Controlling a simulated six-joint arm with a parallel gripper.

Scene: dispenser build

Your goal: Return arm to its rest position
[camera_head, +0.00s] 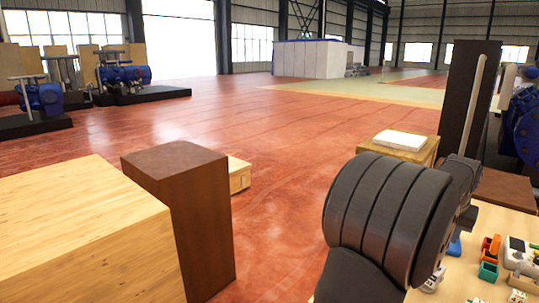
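My arm shows at the lower right as a large black ribbed link, with a smaller dark grey joint behind its right side. The arm is bent beside the light work table (449,293). I cannot make out my gripper or its fingertips, so I cannot see whether it holds anything. Several small parts lie on the table right of the arm: a green bin (488,271), an orange piece (491,244) and a whitish device (520,254). The arm hides part of the table.
A light wooden block (75,230) and a dark brown post (205,225) stand at the left front. A wooden crate (385,150) with a white slab (399,140) stands behind the arm. A tall brown panel (467,95) rises at the right. The red floor between is open.

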